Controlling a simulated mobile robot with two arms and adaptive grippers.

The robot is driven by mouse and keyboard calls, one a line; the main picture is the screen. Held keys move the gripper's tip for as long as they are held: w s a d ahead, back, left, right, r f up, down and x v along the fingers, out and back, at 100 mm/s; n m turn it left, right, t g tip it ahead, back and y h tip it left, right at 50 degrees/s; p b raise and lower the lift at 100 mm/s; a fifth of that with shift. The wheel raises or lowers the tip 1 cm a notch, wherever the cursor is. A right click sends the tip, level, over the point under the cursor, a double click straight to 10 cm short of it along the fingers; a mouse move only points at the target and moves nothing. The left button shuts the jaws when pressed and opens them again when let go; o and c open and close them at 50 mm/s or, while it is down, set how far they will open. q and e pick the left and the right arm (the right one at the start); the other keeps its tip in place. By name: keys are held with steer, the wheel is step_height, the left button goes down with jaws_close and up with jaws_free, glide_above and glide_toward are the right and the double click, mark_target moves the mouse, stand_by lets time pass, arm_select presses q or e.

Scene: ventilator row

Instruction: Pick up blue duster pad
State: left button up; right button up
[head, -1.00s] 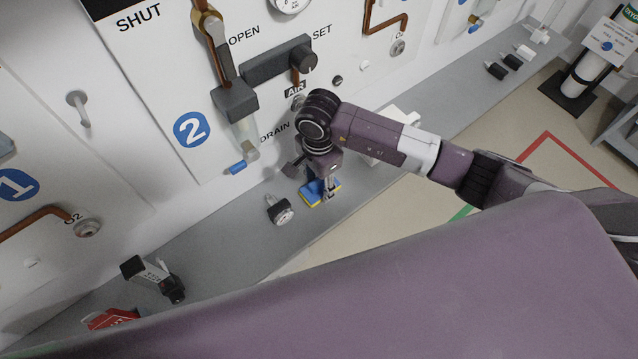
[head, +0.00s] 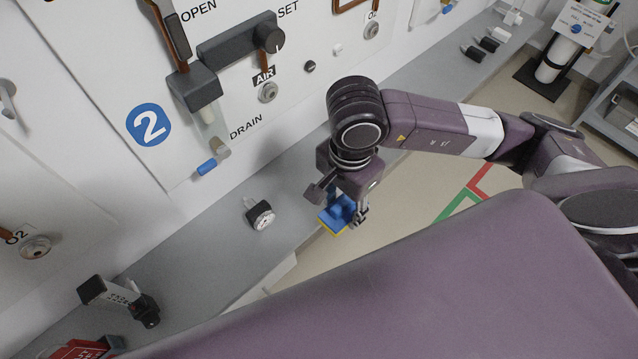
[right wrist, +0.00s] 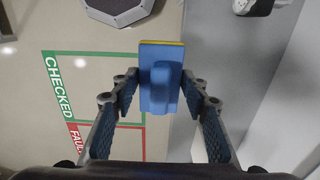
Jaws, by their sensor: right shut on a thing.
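The blue duster pad (head: 338,214) has a yellow layer along its edge. It is held by my right gripper (head: 346,208), off the grey ledge and over its front edge. The floor shows below the pad. The fingers partly hide the pad in the head view. My left gripper is not in view.
The grey ledge (head: 200,268) runs along the white panel wall. Marked floor zones labelled CHECKED (right wrist: 57,85) and FAUL lie below.

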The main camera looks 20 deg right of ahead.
steer(key=s+d+p, duration=0.2)
steer(key=s+p, duration=0.2)
steer(key=s, duration=0.2)
steer(key=shift+s+d, duration=0.2)
steer(key=shift+s, duration=0.1)
steer(key=w+r+n, duration=0.2)
steer(key=w+n, duration=0.1)
steer(key=w+r+n, duration=0.3)
steer(key=shift+w+a+r, duration=0.1)
steer(key=shift+w+r, duration=0.05)
steer(key=w+r+n, duration=0.4)
steer(key=r+n, duration=0.4)
steer(key=shift+w+a+r, duration=0.25)
steer(key=shift+w+a, duration=0.05)
